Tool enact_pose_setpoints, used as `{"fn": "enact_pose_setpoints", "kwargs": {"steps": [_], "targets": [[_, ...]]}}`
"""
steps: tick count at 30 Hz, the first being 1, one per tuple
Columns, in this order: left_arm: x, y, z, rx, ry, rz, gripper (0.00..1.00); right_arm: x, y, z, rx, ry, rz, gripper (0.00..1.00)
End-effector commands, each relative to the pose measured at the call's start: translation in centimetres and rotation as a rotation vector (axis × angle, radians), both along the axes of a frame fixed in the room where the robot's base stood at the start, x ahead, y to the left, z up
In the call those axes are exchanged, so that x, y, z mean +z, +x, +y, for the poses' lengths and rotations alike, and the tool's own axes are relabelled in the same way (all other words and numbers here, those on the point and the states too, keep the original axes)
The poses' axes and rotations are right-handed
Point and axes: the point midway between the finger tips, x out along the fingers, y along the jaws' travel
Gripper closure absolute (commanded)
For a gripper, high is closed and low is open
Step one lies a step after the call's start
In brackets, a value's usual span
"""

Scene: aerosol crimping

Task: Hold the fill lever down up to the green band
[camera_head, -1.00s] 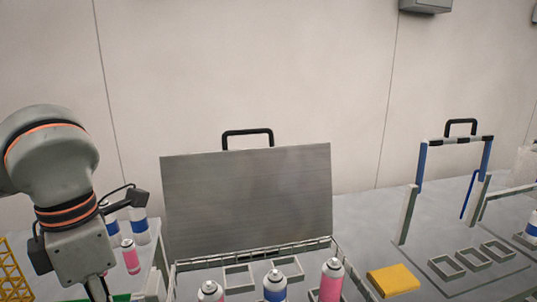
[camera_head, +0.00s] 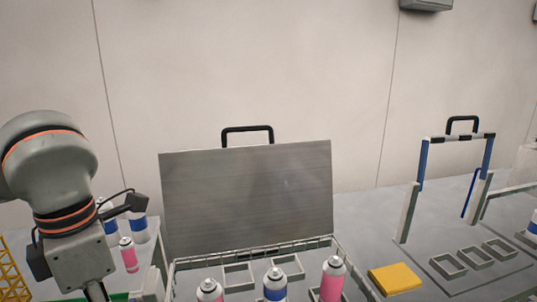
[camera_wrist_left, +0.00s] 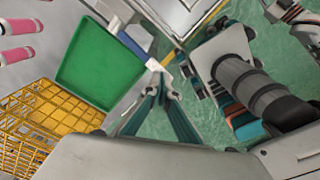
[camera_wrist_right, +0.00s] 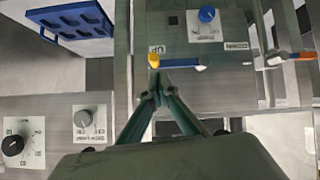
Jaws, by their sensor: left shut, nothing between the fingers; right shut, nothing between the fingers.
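My left gripper (camera_wrist_left: 160,72) is shut and empty in the left wrist view, its tips close to a white bar with a blue section (camera_wrist_left: 130,45) beside a green tray (camera_wrist_left: 90,68). I cannot tell whether they touch. In the head view its fingertips are below the picture edge. I cannot tell which bar is the fill lever. No green band is clearly visible.
An open grey case (camera_head: 248,200) holds several spray cans. A yellow block (camera_head: 394,279) and a blue-posted frame (camera_head: 422,165) stand to its right. A yellow crate (camera_wrist_left: 50,115) is near my left gripper. Dial panels (camera_wrist_right: 22,146) lie left of my right gripper.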

Motion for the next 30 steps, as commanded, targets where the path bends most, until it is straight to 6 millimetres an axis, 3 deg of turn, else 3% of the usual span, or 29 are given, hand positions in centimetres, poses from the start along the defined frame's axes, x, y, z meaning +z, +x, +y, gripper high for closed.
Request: {"fn": "enact_pose_setpoints", "kwargs": {"steps": [17, 30], "targets": [[-0.1, 0.0, 0.0, 0.0, 0.0, 0.0, 1.0, 0.1, 0.0, 0.1, 0.001, 0.002, -0.001, 1.0], [-1.6, 0.0, 0.0, -0.001, 0.0, 0.001, 1.0, -1.2, -0.5, 0.1, 0.002, 0.002, 0.012, 1.0]]}}
